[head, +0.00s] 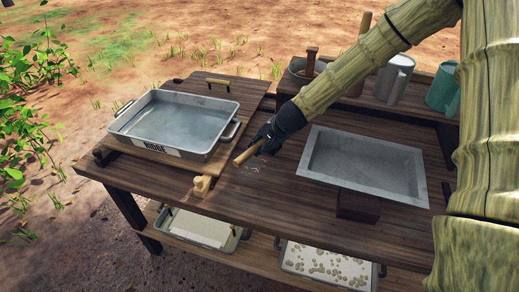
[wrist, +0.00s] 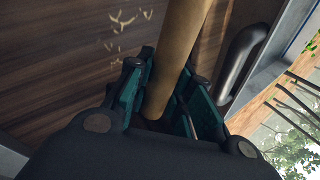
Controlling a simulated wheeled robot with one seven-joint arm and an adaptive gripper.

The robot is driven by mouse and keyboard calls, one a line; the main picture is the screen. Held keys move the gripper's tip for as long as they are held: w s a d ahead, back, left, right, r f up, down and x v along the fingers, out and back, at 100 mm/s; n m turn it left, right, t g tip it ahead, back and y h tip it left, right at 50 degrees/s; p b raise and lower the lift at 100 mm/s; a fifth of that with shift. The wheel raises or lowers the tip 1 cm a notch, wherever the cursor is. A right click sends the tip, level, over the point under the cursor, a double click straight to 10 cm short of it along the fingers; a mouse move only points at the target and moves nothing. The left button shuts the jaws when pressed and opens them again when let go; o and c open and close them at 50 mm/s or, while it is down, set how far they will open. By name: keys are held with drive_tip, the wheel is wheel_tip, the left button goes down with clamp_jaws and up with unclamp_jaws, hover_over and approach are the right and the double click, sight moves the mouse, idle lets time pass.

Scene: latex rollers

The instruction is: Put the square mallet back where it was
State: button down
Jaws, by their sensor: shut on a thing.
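My gripper (head: 266,142) is shut on a tan wooden handle (head: 248,153) above the middle of the dark plank table. In the wrist view the handle (wrist: 180,40) runs up between the teal-padded fingers (wrist: 160,85). It looks round, and no square head shows on it, so I cannot tell from its shape whether it is the square mallet.
A metal basin marked "RIDGE" (head: 178,123) stands on the left. A shallow grey tray (head: 318,160) is sunk in the table on the right. A small cream object (head: 201,186) lies near the front edge. A metal jug (head: 395,80) and green can (head: 441,90) stand back right.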

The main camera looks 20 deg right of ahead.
drive_tip(key=shift+f, duration=1)
drive_tip(key=shift+f, duration=0.1)
drive_tip(key=c, duration=1.3)
unclamp_jaws()
drive_tip(key=shift+v, duration=6.05)
drive_tip(key=shift+a, duration=0.1)
